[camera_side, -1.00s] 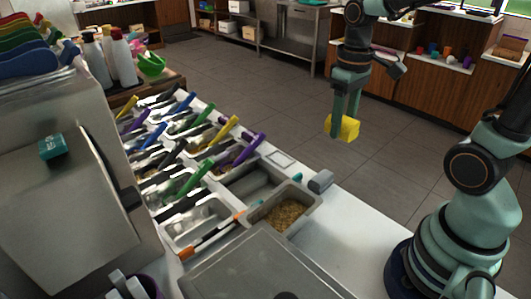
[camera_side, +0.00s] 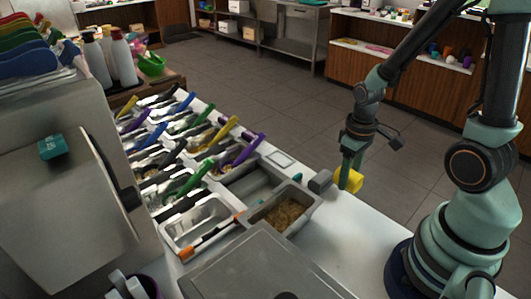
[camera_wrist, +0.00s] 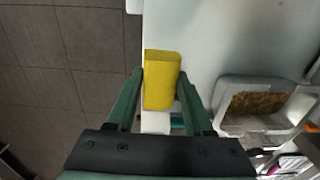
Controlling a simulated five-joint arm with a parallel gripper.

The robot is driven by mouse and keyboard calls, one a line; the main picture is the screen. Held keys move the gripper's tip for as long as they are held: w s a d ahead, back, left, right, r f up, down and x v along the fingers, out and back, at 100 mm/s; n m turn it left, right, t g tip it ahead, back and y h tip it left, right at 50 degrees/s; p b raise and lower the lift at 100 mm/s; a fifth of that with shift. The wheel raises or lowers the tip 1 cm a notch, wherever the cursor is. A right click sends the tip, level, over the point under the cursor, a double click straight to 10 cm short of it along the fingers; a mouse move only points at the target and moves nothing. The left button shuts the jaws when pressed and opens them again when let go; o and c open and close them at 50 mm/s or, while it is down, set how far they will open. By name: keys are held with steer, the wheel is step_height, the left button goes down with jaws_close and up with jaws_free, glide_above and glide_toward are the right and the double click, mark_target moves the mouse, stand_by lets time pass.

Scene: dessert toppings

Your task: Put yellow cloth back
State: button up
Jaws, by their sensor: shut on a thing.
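The yellow cloth (camera_side: 349,180) is a small block-like piece, held at the end of my gripper (camera_side: 346,172) in the side view. In the wrist view the yellow cloth (camera_wrist: 161,80) sits between the two green fingers of my gripper (camera_wrist: 160,88), which are shut on it. The gripper and cloth are low, at the right edge of the white counter (camera_side: 345,217), beside a small grey block (camera_side: 320,181). I cannot tell whether the cloth touches the counter.
A tray of brown crumbs (camera_side: 286,213) stands left of the gripper, with several topping bins and coloured handles beyond. A flat steel lid (camera_side: 255,265) lies in front. The counter's right front part is clear. Floor (camera_side: 270,85) lies beyond its edge.

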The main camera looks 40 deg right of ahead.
mark_target(343, 199)
steer(key=shift+f, duration=2.4)
steer(key=shift+f, duration=0.1)
steer(key=o, duration=1.2)
step_height(343, 199, up, 12)
steer(key=shift+f, duration=0.1)
steer(key=w+a+r+t, duration=0.2)
steer(key=a+r+t, duration=0.3)
steer(key=r, duration=0.7)
steer(key=shift+w+a+r+t, duration=0.3)
steer(key=shift+a+r, duration=0.1)
steer(key=shift+a, duration=0.85)
